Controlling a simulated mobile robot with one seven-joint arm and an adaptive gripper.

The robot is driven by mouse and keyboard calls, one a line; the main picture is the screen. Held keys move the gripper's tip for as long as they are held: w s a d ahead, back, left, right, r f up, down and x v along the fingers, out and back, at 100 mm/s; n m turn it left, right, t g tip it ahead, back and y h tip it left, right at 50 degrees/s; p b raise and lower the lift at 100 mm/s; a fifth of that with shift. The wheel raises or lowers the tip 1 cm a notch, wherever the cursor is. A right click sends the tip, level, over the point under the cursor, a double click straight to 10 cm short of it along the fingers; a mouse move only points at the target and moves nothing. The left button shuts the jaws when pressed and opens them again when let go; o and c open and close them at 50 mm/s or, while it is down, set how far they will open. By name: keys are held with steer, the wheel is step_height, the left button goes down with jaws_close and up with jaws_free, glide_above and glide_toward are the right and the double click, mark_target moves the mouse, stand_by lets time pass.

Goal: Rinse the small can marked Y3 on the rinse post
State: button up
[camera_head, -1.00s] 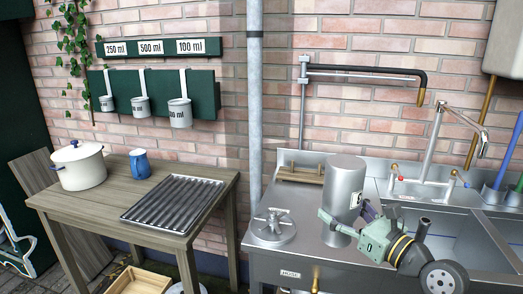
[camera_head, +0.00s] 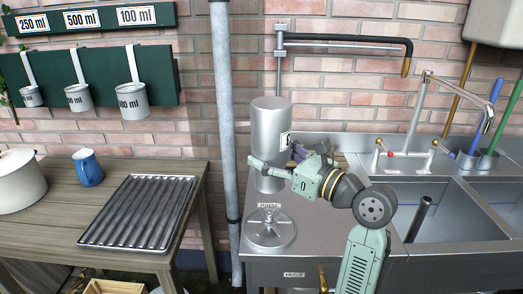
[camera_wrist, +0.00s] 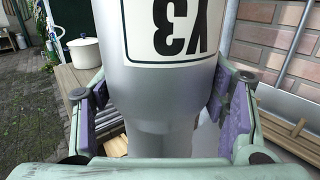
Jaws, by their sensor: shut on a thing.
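The can (camera_head: 268,125) is a tall grey metal cylinder with a white label. The label reads Y3, upside down, in the wrist view (camera_wrist: 180,30). My gripper (camera_head: 270,168) is shut on the can's lower part, one purple-padded finger on each side in the wrist view (camera_wrist: 160,110). The rinse post (camera_head: 269,229) is a round metal fitting with a spoked top, by a RINSE plate on the steel counter. The can stands behind and above it in the head view. I cannot tell the gap between them or to the counter.
A wall pipe with a black arm (camera_head: 350,42) reaches right above the counter. A sink (camera_head: 435,205) with a tap (camera_head: 425,110) lies to the right. A vertical grey pipe (camera_head: 226,130) stands left of the counter. A table (camera_head: 50,190) holds a ribbed tray (camera_head: 138,210), blue mug (camera_head: 88,168) and pot (camera_head: 18,180).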

steer(key=shift+f+b, duration=0.3)
steer(key=shift+f, duration=6.05)
